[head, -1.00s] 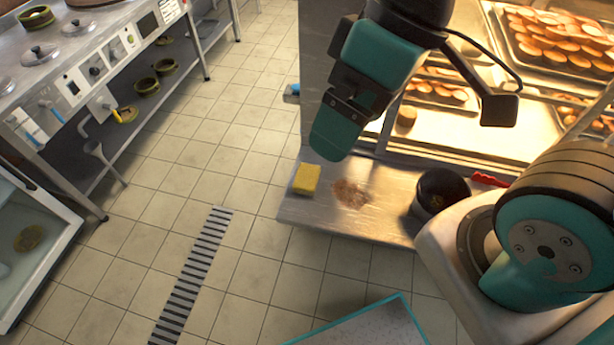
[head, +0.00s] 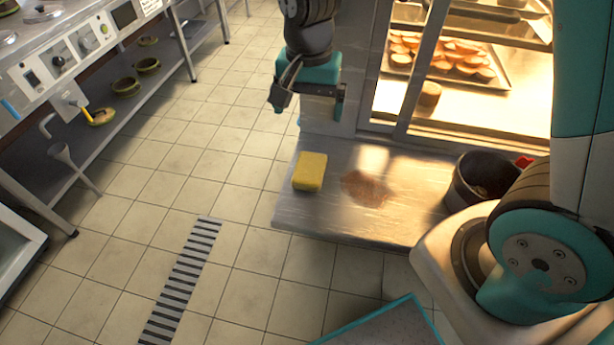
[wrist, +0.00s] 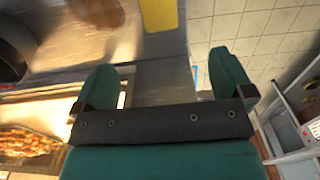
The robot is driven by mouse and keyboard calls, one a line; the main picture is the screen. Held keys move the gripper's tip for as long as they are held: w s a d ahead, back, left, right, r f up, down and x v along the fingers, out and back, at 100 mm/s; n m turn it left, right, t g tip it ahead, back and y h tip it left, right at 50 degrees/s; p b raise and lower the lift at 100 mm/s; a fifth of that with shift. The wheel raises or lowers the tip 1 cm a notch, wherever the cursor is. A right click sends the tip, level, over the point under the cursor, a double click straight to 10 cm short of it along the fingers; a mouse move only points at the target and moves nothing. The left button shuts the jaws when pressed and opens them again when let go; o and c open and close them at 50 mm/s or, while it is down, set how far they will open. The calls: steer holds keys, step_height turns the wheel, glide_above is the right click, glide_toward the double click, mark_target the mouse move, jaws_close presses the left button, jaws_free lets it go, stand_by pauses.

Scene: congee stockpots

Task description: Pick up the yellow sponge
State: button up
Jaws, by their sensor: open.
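The yellow sponge (head: 310,171) lies on the left part of a metal shelf (head: 340,220) in the head view. In the wrist view the sponge (wrist: 159,14) shows at the top edge, partly cut off, beyond the fingertips. My gripper (head: 306,106) is above and behind the sponge in the head view, apart from it. In the wrist view my gripper (wrist: 165,75) has its two teal fingers spread wide with nothing between them.
A brown stain (head: 367,188) lies right of the sponge. A dark pot (head: 483,180) stands at the shelf's right. A lit cabinet with bread trays (head: 450,62) rises behind. The tiled floor to the left is clear up to the steel counter (head: 75,50).

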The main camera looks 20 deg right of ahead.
steer(key=b, duration=0.3)
glide_above(309, 166)
steer(key=f, duration=1)
steer(key=shift+d+f, duration=0.3)
steer(key=shift+d, duration=0.05)
steer(key=shift+a+f+b, duration=0.15)
steer(key=shift+f+b, duration=0.15)
steer(key=shift+f, duration=1.3)
steer(key=shift+a+f+b, duration=0.15)
steer(key=shift+f+b, duration=0.15)
steer(key=shift+f, duration=1.25)
steer(key=c, duration=1.1)
steer(key=shift+r, duration=0.2)
step_height(309, 166, up, 20)
steer(key=p, duration=0.5)
steer(key=shift+f, duration=0.15)
